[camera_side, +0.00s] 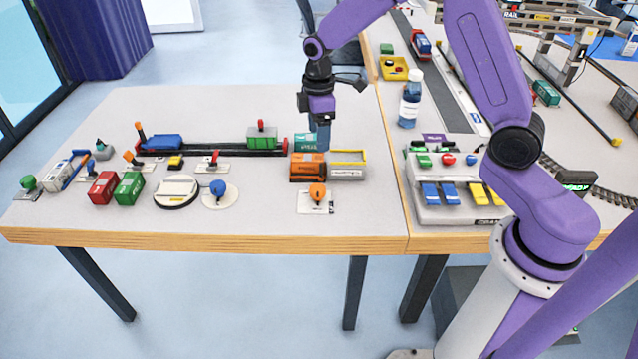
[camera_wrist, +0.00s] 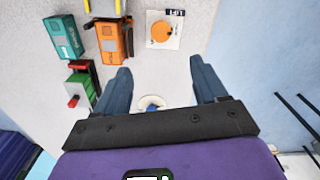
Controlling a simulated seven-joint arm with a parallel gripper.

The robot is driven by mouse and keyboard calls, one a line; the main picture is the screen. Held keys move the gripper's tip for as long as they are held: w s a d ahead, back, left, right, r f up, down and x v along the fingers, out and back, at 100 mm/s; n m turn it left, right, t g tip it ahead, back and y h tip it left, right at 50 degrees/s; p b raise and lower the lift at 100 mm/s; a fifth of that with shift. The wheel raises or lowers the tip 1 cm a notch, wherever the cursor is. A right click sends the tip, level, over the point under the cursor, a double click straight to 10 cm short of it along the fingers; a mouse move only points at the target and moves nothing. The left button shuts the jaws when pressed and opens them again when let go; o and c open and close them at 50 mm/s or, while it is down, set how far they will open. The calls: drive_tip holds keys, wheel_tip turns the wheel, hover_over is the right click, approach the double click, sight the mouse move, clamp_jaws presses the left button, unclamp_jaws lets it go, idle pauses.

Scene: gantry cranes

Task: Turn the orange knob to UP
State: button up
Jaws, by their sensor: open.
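The orange knob (camera_side: 317,192) stands on a small white plate near the front edge of the left table in the side view. In the wrist view the orange knob (camera_wrist: 161,31) is seen from above, ahead of and roughly between my fingertips, on a white plate labelled LIFT. Which way its pointer faces is unclear. My gripper (camera_side: 318,144) points down, behind the knob in the side view and apart from it. In the wrist view my gripper (camera_wrist: 160,66) has its two blue fingers spread, with nothing held between them.
An orange container block (camera_side: 308,168) and a teal one (camera_side: 306,142) stand behind the knob, beside a yellow-rimmed grey tray (camera_side: 347,164). A blue knob (camera_side: 218,188) on a round plate is to the left. A button panel (camera_side: 450,190) stands right. Table between knob and panel is clear.

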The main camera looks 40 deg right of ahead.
sight(319, 188)
wheel_tip(319, 188, down, 17)
drive_tip(key=shift+s+r, duration=0.1)
drive_tip(key=shift+r, duration=0.05)
idle(0.4)
drive_tip(key=c, duration=1.1)
